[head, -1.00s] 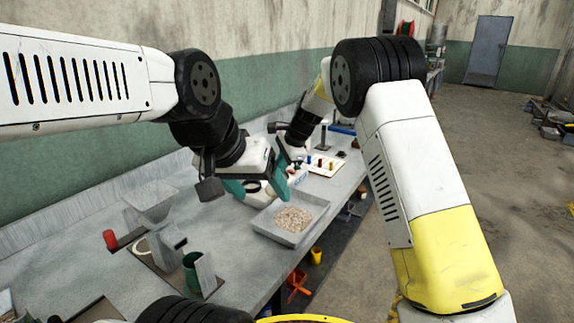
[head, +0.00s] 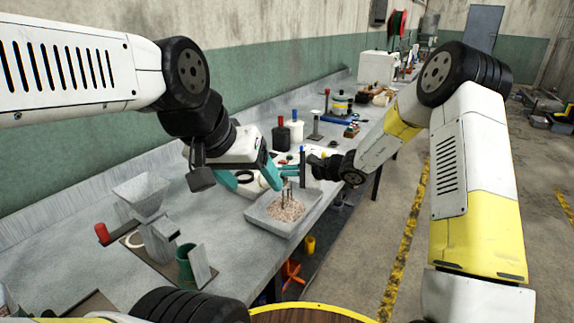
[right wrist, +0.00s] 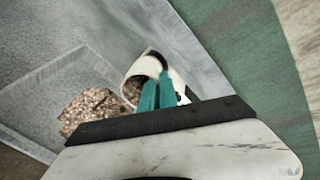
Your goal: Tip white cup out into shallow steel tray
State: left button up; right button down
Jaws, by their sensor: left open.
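The shallow steel tray (head: 262,222) lies on the bench with a heap of pale grain (head: 287,210) in it. In the right wrist view the white cup (right wrist: 177,78) is tipped, its mouth to the left, with grain inside. My right gripper (right wrist: 157,92) has its teal fingers close together on the cup, partly hiding it. In the head view the right gripper (head: 303,168) is above the tray's far side. Thin dark streaks stand over the grain; I cannot tell what they are. My left gripper (head: 248,178) is open, at the tray's far left.
A grey hopper (head: 141,192), a red-capped item (head: 102,232) and a green cup (head: 186,262) stand on the near left bench. Dark and white bottles (head: 296,130) stand behind. The wall runs along the bench's back edge; floor is open at right.

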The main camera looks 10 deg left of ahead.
jog(key=y, duration=0.1)
jog(key=d+t+y, duration=0.1)
jog(key=y, duration=0.2)
jog(key=shift+s+d+t, duration=0.3)
jog(key=shift+d, duration=0.05)
jog(key=y, duration=0.1)
jog(key=t+y, duration=0.1)
jog(key=d+r+y, duration=0.1)
jog(key=shift+s+d+t+y, duration=0.1)
jog(key=shift+s+t+y, duration=0.2)
